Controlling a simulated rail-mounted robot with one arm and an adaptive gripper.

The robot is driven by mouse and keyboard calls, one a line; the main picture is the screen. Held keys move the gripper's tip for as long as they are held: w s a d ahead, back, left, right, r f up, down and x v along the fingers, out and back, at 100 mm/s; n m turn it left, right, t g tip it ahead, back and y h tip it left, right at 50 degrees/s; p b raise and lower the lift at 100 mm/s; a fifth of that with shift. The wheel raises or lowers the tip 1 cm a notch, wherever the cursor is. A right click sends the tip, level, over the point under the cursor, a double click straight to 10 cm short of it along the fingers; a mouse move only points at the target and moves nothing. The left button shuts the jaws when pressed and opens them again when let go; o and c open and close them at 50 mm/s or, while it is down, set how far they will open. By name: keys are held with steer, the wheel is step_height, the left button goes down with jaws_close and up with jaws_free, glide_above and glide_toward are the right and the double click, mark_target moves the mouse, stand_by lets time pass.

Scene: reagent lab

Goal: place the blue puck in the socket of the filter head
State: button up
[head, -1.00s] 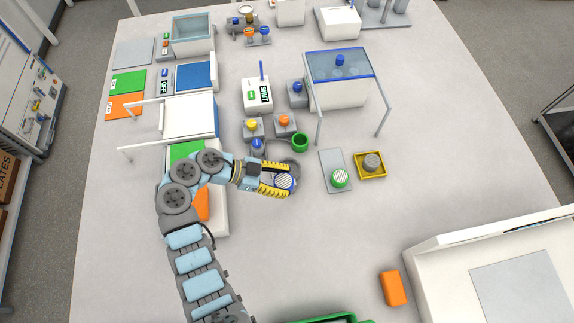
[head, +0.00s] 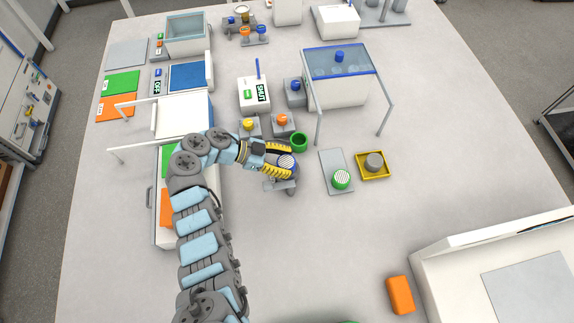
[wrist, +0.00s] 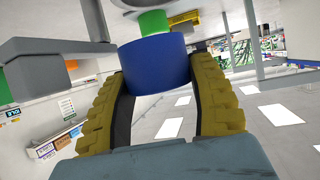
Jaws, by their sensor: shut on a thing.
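My gripper (head: 287,164) has yellow ribbed fingers and is shut on the blue puck (head: 287,162), whose top is striped blue and white. In the wrist view the puck (wrist: 155,63) sits between the two fingers (wrist: 160,100). A grey fixture (head: 281,185), apparently the filter head, shows partly under and in front of the gripper. The arm and puck hide much of it, and I cannot make out its socket. In the wrist view a grey slab (wrist: 50,50) lies to the left of the puck. I cannot tell whether they touch.
A green-ringed cup (head: 299,141) stands just behind the gripper. To the right are a grey plate (head: 333,160) with a green striped puck (head: 341,180) and a yellow tray (head: 359,170) holding a grey puck (head: 375,162). An orange block (head: 400,294) lies front right.

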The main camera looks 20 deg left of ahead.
mark_target(287, 161)
steer(key=shift+w+a+f, duration=0.2)
steer(key=shift+w+f, duration=0.7)
steer(key=shift+f, duration=0.3)
steer(key=shift+f+b, duration=0.5)
steer(key=shift+f, duration=1)
steer(key=shift+f, duration=0.15)
steer(key=o, duration=0.9)
steer(key=shift+r, duration=0.2)
steer(key=shift+r, duration=0.1)
steer(key=b+v, duration=0.2)
steer(key=v, duration=0.5)
steer(key=shift+s+a, duration=0.1)
steer(key=shift+a, duration=0.15)
